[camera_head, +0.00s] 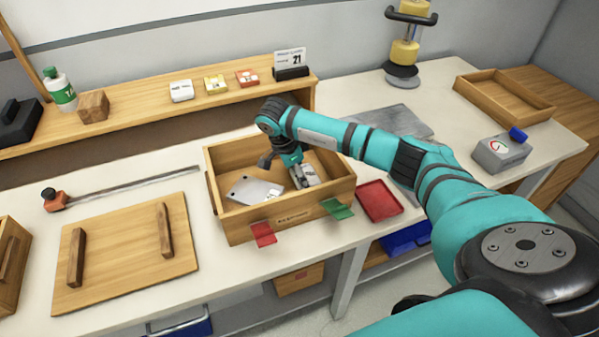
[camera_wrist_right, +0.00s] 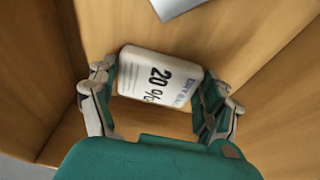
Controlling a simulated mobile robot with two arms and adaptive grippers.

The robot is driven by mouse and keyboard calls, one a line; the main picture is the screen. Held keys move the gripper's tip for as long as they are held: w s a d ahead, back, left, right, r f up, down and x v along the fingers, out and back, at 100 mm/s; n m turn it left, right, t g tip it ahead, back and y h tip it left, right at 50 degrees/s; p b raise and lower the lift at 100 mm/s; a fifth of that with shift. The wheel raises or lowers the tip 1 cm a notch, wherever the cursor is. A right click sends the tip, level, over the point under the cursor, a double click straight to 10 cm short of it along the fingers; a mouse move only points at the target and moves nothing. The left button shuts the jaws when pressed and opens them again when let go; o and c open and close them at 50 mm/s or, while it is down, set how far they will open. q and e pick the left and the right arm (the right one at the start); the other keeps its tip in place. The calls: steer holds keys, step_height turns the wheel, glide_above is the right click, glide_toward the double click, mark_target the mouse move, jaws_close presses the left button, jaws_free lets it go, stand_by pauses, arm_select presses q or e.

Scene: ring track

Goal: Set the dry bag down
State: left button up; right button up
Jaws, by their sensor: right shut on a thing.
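The dry bag (camera_wrist_right: 158,78) is a small white packet with dark print reading "20 %". It sits between the two fingers of my right gripper (camera_wrist_right: 160,105), which is shut on it. In the head view the gripper (camera_head: 300,178) reaches down inside the wooden box (camera_head: 229,222), at its right half, and the white bag (camera_head: 309,172) shows beside the fingers. The box floor lies below the bag; I cannot tell whether they touch. My left gripper is not in view.
A grey metal plate (camera_head: 256,190) lies in the box's left half. Red (camera_head: 263,233) and green (camera_head: 337,208) tabs are on its front wall. A wooden lid with two handles (camera_head: 125,255) lies to the left, and a red tray (camera_head: 379,200) to the right. A shelf (camera_head: 150,118) runs behind.

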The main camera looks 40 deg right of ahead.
steer(key=shift+f, duration=0.15)
steer(key=o, duration=1.1)
steer(key=shift+o, duration=0.2)
steer(key=shift+r, duration=0.4)
steer(key=shift+w+a+r, duration=0.1)
steer(key=shift+r, duration=0.2)
steer(key=b+v, duration=0.2)
steer(key=v, duration=0.9)
